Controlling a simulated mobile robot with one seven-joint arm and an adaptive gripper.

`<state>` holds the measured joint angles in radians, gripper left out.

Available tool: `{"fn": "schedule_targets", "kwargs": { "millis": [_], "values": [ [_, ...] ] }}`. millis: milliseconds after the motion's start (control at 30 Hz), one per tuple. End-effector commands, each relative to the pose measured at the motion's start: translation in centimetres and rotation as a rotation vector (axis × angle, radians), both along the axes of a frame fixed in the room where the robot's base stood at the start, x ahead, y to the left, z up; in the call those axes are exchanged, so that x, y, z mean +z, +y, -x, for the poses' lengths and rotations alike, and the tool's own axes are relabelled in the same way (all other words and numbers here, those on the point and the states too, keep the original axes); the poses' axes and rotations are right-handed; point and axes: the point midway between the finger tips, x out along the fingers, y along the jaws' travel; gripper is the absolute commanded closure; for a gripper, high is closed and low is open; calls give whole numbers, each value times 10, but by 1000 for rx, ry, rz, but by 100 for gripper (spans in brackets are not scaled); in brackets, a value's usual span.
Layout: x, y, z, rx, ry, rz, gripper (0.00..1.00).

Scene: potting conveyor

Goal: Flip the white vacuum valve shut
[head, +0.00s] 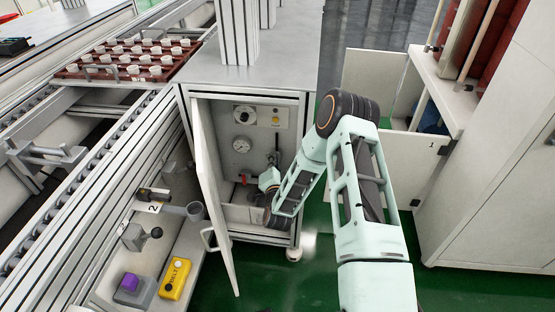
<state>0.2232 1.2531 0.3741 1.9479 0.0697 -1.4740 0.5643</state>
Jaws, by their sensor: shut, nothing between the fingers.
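An open cabinet (296,96) under the grey worktop holds a panel with a round black-and-white dial (244,115) and a pressure gauge (241,145). A red handle (245,178) sits low inside, left of my wrist. I cannot clearly pick out the white vacuum valve; my wrist and forearm cover part of the cabinet's lower right. My arm reaches in from the right. My gripper (273,160) shows as a small dark shape above the wrist, near a thin upright pipe, shut and empty. I cannot tell whether it touches anything.
The cabinet door (212,190) stands open to the left of my arm. A conveyor (95,165) runs along the left, with a red-brown tray (70,72) of white cups. A yellow control box (176,278) and a purple button (130,282) sit low left. Green floor is free beside the cabinet.

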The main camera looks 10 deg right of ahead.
Motion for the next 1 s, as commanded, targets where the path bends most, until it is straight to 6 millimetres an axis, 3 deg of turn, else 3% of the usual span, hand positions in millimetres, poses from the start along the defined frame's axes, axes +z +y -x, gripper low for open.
{"fn": "schedule_targets", "kwargs": {
  "millis": [700, 1000],
  "values": [
    [-9, 29, -9, 4, 203, 635, 100],
    [-9, 26, -9, 0, 212, 653, 100]
  ]
}}
